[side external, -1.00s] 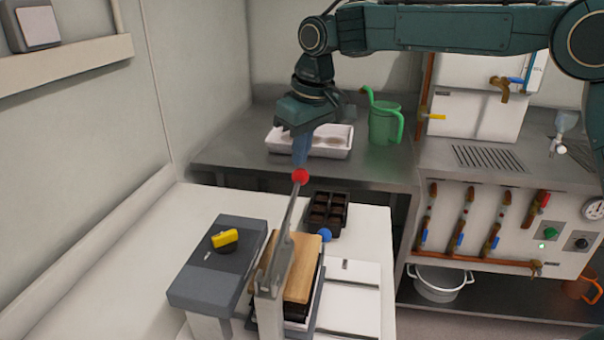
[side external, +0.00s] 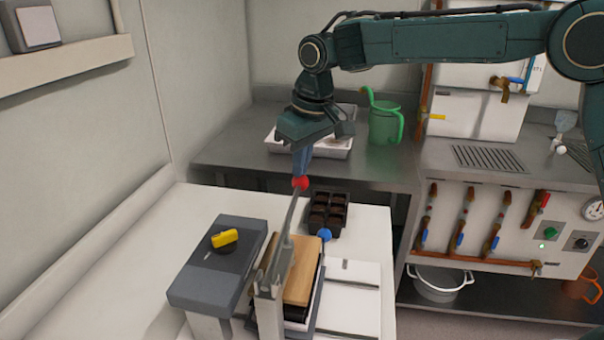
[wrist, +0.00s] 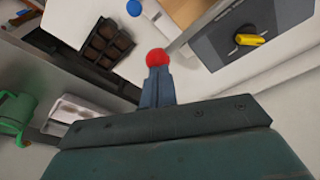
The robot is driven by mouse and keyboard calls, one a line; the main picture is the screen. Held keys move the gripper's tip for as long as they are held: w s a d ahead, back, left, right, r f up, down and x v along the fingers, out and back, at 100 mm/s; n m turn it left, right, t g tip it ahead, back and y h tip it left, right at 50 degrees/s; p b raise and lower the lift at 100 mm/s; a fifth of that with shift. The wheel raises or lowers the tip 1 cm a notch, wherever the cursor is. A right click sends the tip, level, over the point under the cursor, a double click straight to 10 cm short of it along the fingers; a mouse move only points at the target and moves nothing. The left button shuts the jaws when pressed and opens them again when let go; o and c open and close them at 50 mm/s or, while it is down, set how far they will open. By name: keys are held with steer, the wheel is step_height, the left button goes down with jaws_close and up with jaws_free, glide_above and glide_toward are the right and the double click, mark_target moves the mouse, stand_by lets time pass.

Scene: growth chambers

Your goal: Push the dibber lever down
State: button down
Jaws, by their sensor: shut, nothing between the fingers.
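The dibber lever (side external: 288,222) is a grey metal arm with a red ball knob (side external: 300,183) at its upper end. It rises from the press beside a wooden block (side external: 302,270) and stands steeply up. My gripper (side external: 301,172) is shut and empty, pointing down, with its fingertips at the top of the red knob; they appear to touch it. In the wrist view the red knob (wrist: 157,58) shows just beyond the tips of my shut fingers (wrist: 157,78), and the lever's shaft runs off to the upper right.
A grey box with a yellow knob (side external: 224,238) stands left of the press. A blue ball (side external: 325,235) and a dark seedling tray (side external: 327,213) are to the right and behind. A white tray (side external: 335,149) and green watering can (side external: 384,122) sit on the back counter.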

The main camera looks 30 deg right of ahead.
mark_target(301, 181)
steer(key=shift+f, duration=2.45)
steer(key=shift+r, duration=0.1)
step_height(301, 181, up, 14)
steer(key=shift+f, duration=0.25)
stand_by(1.4)
